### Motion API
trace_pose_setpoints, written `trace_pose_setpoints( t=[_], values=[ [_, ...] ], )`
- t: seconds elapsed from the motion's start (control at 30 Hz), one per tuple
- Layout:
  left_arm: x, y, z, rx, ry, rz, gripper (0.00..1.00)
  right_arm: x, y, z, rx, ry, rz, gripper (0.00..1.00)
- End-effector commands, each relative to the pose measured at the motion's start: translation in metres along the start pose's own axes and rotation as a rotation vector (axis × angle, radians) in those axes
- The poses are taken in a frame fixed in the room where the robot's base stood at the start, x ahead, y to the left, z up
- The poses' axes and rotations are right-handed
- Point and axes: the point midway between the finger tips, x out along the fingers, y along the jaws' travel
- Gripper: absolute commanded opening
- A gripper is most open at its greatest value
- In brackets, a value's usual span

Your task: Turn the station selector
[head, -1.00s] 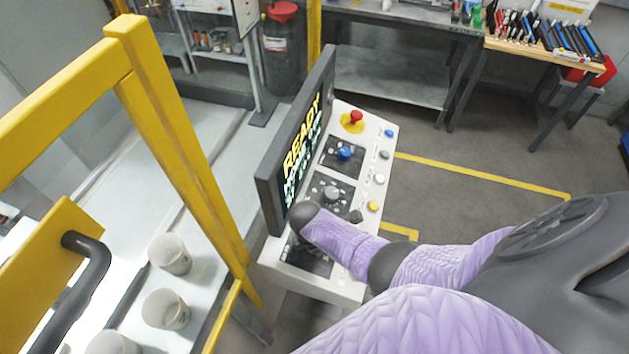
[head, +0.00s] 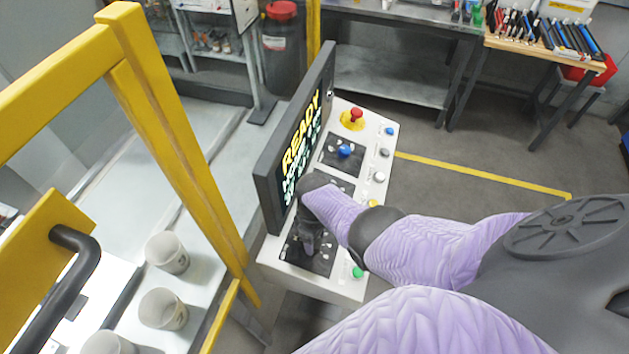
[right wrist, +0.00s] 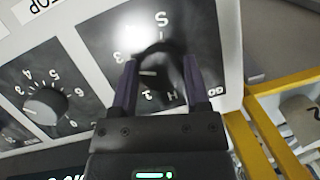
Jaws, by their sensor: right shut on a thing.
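The station selector is a dark knob (right wrist: 160,72) on a black plate with white marks around it, in the right wrist view. My right gripper (right wrist: 159,80) has one finger on each side of the knob and is shut on it. In the head view the right gripper (head: 308,243) points down onto the lowest black plate (head: 325,257) of the control console, and the knob is hidden under it. The exact pointer direction is hard to read because of shade and glare. My left gripper is not in view.
A numbered grey dial (right wrist: 45,104) sits beside the selector. The console also has a blue knob (head: 344,151), a red emergency button (head: 355,116), a green button (head: 357,272) and a screen (head: 300,140) reading READY. A yellow frame (head: 165,130) stands to the left.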

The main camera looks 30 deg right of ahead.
Motion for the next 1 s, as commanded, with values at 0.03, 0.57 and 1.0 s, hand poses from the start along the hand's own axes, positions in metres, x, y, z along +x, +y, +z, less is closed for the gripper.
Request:
trace_pose_setpoints(
  t=[0.03, 0.57, 1.0],
  values=[
    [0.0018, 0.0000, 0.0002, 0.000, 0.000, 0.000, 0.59, 0.0011, 0.0001, 0.0003, 0.040, 0.001, -0.016, 0.01],
    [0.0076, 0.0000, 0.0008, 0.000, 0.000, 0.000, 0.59, 0.0012, 0.0008, 0.0016, 0.514, 0.029, -0.184, 0.01],
    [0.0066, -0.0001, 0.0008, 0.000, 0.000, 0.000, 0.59, 0.0009, 0.0008, 0.0027, 0.907, 0.052, -0.325, 0.01]
  ],
)
